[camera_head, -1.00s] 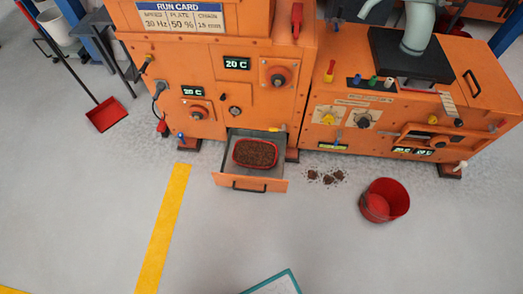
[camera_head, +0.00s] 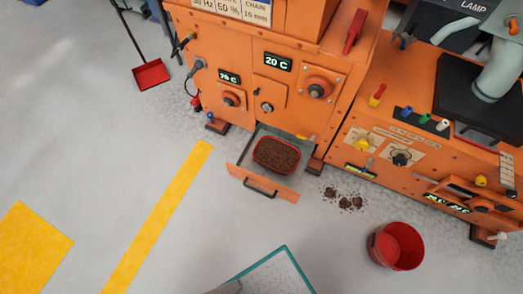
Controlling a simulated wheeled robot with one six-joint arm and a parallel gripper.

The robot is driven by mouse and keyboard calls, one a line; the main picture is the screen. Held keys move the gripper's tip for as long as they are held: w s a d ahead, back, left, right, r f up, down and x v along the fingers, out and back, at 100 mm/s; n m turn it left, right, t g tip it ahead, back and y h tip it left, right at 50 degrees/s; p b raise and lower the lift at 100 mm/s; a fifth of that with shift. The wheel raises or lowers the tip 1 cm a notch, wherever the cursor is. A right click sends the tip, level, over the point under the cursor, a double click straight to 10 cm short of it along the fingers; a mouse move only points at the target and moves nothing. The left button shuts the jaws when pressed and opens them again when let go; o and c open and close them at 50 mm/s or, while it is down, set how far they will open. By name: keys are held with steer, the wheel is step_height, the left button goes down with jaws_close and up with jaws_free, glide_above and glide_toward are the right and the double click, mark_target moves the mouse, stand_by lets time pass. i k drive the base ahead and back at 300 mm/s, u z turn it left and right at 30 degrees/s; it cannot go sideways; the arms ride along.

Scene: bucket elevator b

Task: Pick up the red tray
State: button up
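The red tray (camera_head: 277,154) is a small rounded tray filled with brown granular material; its red rim shows around the fill. It sits inside an open drawer (camera_head: 253,183) low on the orange machine. The drawer has an orange front with a dark handle (camera_head: 260,191) and is pulled out toward me. My gripper is not in view.
A red bucket (camera_head: 397,246) stands on the floor to the right. Small brown spills (camera_head: 345,201) lie between it and the drawer. A teal-edged panel (camera_head: 275,272) shows at the bottom edge. A red dustpan (camera_head: 151,74) lies upper left. The grey floor left of the drawer is clear.

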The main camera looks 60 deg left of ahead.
mark_target(279, 156)
steer(key=u, duration=0.9)
steer(key=i, duration=0.85)
steer(key=u, duration=0.8)
